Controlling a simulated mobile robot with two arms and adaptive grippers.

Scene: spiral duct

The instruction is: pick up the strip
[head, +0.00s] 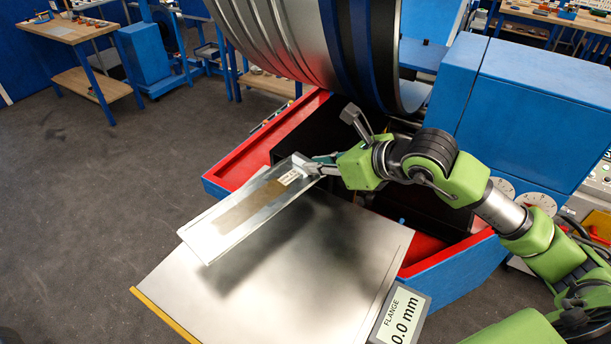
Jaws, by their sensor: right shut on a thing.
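The strip (226,231) is a flat, shiny metal piece with a brownish patch and a small white label near its far right end. My right gripper (318,167) is shut on that end. The strip slants down to the left from the gripper, over the metal table plate (290,288). A dark shadow lies on the plate below it, and the strip looks raised above the plate. The fingertips are small in the picture. My left gripper is not in view.
A large ribbed metal duct (285,40) with blue and black bands hangs above a red-and-blue machine base (235,165). A blue housing (540,100) stands at right. A display (402,314) reads "FLANGE 0.0 mm". Workbenches stand behind; the floor (90,220) at left is clear.

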